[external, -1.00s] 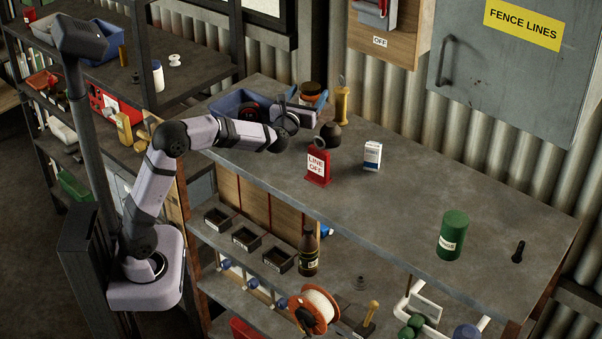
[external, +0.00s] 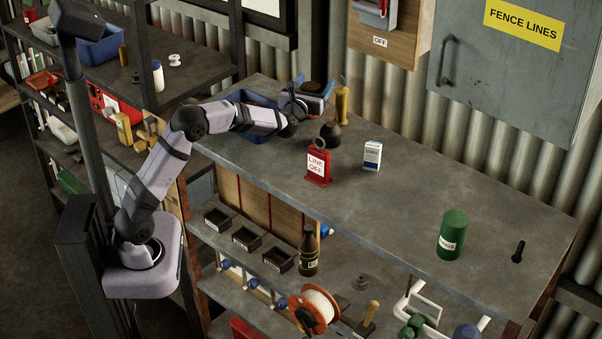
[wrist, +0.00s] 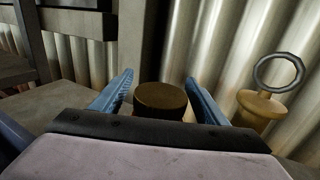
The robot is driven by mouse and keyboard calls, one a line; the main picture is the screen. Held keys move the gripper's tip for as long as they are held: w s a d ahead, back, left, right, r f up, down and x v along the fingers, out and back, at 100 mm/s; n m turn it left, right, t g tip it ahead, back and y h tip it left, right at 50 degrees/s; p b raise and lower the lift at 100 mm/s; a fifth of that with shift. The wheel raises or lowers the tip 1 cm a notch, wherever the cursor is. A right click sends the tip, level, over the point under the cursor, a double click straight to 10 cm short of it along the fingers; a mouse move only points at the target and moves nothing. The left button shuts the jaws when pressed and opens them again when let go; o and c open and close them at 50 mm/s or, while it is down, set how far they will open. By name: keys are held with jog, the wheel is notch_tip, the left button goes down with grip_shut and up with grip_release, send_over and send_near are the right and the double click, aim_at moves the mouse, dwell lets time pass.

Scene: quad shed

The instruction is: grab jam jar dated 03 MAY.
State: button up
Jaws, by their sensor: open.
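A jar with a dark brown lid (external: 313,86) stands at the back left of the bench; its lid (wrist: 160,97) also shows in the wrist view. My gripper (external: 315,93) is open, with its blue fingers on either side of the jar. In the wrist view the lid sits between the two fingers (wrist: 159,80), with a gap on the left and a smaller one on the right. The jar's body is mostly hidden by my gripper. No date label is readable, so I cannot tell whether it says 03 MAY.
A brass piece with a ring (external: 342,105) stands close right of the jar, also in the wrist view (wrist: 258,110). A dark rounded object (external: 330,134), a red LINE OFF sign (external: 317,168) and a blue bin (external: 246,97) are near. The bench's right half is mostly clear.

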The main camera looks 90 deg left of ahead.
jog(key=shift+c, duration=0.5)
jog(key=shift+r, duration=0.15)
jog(key=c, duration=1.4)
jog(key=shift+c, duration=0.2)
jog(key=shift+r+b, duration=0.2)
jog(key=shift+b, duration=0.4)
jog(key=shift+s+d+r, duration=0.1)
jog(key=shift+s+r, duration=0.05)
jog(key=shift+r, duration=0.05)
notch_tip(320, 180, up, 11)
jog(key=s+d+b, duration=0.9)
jog(key=s+d, duration=0.5)
jog(key=shift+f, duration=0.2)
